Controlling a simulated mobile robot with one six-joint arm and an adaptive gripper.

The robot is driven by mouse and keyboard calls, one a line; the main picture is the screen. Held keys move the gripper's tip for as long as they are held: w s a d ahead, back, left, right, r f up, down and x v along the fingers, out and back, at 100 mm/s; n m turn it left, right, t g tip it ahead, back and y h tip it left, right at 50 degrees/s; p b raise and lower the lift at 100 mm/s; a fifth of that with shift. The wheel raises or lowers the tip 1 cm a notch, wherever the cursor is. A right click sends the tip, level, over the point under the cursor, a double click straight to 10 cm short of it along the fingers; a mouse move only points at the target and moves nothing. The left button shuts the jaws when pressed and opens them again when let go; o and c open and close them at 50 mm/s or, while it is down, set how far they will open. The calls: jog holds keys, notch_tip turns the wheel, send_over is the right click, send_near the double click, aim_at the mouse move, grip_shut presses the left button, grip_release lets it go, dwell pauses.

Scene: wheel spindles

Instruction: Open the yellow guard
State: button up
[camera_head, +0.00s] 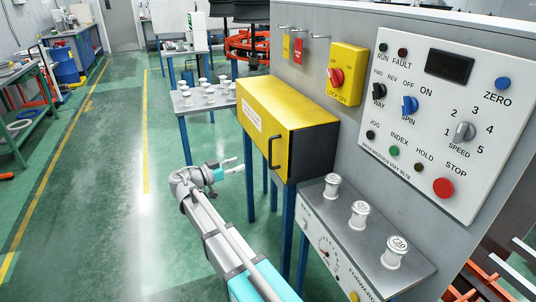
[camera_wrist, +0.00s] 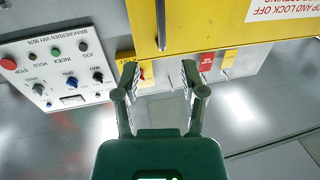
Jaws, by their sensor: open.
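The yellow guard (camera_head: 288,112) is a box-shaped cover on blue legs beside the grey panel, and it looks closed. In the wrist view the guard (camera_wrist: 215,22) fills the upper right, upside down, with the handle (camera_wrist: 161,25) above the fingers. My gripper (camera_head: 232,165) is open and empty, left of the handle and apart from it. In the wrist view my gripper (camera_wrist: 160,78) has its fingers spread below the handle.
A control panel (camera_head: 450,110) and a yellow lock-off switch (camera_head: 347,75) are on the wall at right. A grey ledge (camera_head: 345,240) with white spindle-like parts stands in front of it. A table (camera_head: 185,102) with similar parts is behind the guard.

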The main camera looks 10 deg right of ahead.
jog(key=shift+w+d, duration=0.1)
jog(key=shift+d, duration=0.1)
send_over(270, 165)
jog(key=shift+w+d, duration=0.1)
jog(key=shift+w, duration=0.15)
dwell(0.5)
grip_shut()
